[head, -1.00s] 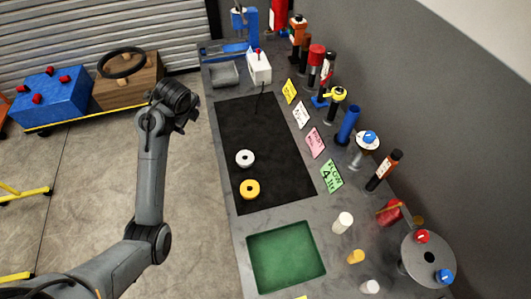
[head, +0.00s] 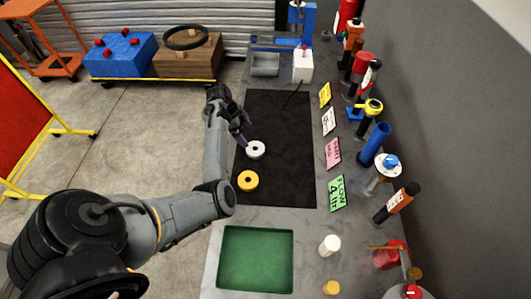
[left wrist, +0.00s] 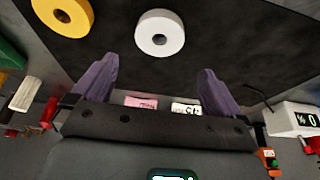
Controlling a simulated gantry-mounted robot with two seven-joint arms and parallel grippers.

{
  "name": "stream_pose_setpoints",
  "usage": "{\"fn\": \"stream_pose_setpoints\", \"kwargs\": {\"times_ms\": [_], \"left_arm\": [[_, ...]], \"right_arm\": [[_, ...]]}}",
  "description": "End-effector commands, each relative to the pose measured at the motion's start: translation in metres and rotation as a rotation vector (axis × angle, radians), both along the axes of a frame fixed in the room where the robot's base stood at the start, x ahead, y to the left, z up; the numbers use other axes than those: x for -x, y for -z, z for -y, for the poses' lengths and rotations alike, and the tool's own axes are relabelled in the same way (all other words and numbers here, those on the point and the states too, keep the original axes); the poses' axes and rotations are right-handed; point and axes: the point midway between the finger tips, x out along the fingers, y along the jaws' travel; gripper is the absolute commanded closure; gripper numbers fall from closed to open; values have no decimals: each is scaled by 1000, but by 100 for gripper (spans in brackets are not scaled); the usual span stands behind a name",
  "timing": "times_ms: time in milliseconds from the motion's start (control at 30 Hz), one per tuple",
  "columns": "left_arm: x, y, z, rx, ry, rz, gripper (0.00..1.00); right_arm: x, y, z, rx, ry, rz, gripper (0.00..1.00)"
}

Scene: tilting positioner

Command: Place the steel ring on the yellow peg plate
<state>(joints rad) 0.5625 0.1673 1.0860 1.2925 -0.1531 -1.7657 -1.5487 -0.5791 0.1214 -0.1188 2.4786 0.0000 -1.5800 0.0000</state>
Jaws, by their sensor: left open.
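The steel ring appears as a pale silver-white ring (head: 262,151) lying flat on the black mat. My left gripper (head: 241,138) is just left of and above it in the head view, apart from it as far as I can tell. In the left wrist view the open purple-grey fingers (left wrist: 157,66) are spread wide with nothing between them, and the pale ring (left wrist: 146,36) lies beyond the tips. A yellow disc (head: 374,103) sits around a dark post above a blue base on the right; I cannot tell whether this is the yellow peg plate. My right gripper is not seen.
A yellow ring (head: 240,180) lies beside the pale ring on the black mat (head: 290,180). A green tray (head: 256,260) is at the front. Coloured cards, posts and a blue tube (head: 375,144) line the right side. The mat's right half is clear.

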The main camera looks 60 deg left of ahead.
Motion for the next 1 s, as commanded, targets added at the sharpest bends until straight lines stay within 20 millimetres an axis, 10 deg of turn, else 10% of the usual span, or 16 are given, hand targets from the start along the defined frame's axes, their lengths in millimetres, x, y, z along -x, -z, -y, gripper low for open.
{"fn": "stream_pose_setpoints", "kwargs": {"times_ms": [1000], "left_arm": [[-27, 93, 23, 2, -1, -2, 0]], "right_arm": [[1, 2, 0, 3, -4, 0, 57]]}}
